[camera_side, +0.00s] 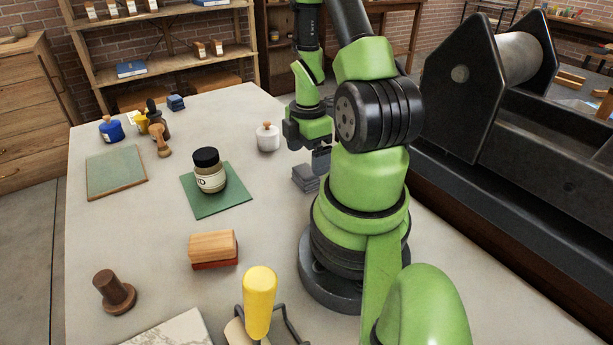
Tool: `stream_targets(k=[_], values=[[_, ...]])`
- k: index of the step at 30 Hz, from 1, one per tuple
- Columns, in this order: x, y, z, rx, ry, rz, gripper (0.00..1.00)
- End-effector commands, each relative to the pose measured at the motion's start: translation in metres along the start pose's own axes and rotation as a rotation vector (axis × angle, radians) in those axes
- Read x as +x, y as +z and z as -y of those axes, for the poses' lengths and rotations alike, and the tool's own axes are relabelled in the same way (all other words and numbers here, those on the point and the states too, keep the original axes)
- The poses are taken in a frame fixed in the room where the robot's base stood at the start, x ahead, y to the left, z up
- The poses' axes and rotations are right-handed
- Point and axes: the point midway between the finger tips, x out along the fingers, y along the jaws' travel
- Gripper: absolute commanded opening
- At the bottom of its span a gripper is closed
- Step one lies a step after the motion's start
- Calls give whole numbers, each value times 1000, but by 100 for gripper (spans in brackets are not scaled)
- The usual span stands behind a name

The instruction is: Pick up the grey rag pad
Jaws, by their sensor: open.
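The grey rag pad (306,179) is a small folded stack lying flat on the pale table, just left of my arm's base. My gripper (308,147) is behind it in the picture, partly hidden by my green arm. Its dark jaws are open and point down close to the table beyond the pad. The pad appears to be outside the jaws, though the exact gap is hard to judge.
A white lidded pot (268,137) stands just left of my gripper. A black-lidded jar (208,170) sits on a green mat (225,206). A wooden block (213,248) and yellow-handled roller (259,300) are nearer. A large dark press (480,110) stands right.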

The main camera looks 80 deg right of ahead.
Motion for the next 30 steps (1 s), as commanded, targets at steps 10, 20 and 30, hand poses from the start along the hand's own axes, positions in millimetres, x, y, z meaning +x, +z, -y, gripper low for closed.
stream_targets(k=[10, 20, 30], values=[[40, -2, -2, -1, -5, -1, 96], [52, -1, -3, 0, 0, -1, 96], [51, -1, -3, 0, 0, -1, 42]])
